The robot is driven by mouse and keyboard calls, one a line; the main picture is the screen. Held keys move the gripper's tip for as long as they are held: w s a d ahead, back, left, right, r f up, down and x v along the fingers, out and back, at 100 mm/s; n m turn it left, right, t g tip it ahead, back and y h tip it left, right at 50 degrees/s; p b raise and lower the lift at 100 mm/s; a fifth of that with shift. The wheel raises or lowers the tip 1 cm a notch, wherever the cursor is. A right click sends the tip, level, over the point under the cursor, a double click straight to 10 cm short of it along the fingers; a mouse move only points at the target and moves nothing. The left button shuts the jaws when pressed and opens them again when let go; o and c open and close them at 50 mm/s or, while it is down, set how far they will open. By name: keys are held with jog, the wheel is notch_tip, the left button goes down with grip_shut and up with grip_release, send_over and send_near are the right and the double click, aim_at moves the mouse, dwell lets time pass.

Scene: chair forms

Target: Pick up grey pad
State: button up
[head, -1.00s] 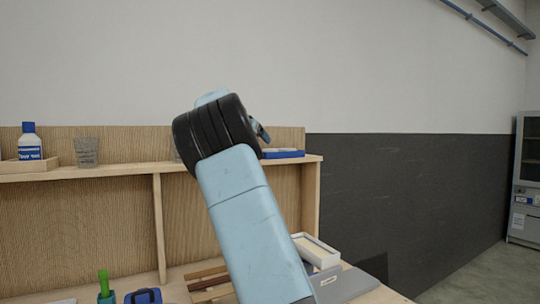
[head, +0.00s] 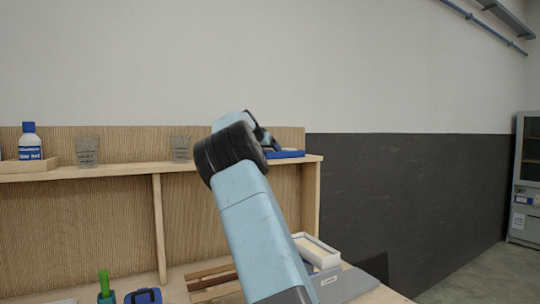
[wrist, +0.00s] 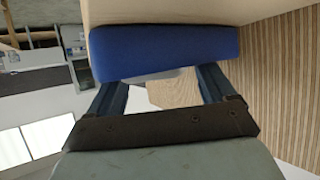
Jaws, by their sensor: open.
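A grey thing, which looks like the pad, shows in the wrist view (wrist: 160,76) as a pale sliver at the edge of a blue tray (wrist: 165,50). Most of it is hidden by the tray's side. In the head view the blue tray (head: 287,154) sits at the right end of the shelf, and the pad cannot be made out there. My gripper (wrist: 155,82) is open and empty. Its two fingers reach toward the tray, one on each side of the grey sliver. In the head view my gripper (head: 264,141) is partly hidden behind my wrist, close to the tray.
The shelf (head: 110,171) also bears two clear cups (head: 87,152) (head: 180,148) and a blue-and-white bottle (head: 29,143). On the desk below are a pen cup (head: 106,297), a blue item (head: 143,296), a wooden rack (head: 212,282), a pale box (head: 316,251) and a grey box (head: 345,284).

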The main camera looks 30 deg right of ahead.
jog(key=shift+w+d+f, duration=0.2)
jog(key=shift+d, duration=0.05)
jog(key=c, duration=1)
jog(key=shift+o, duration=0.2)
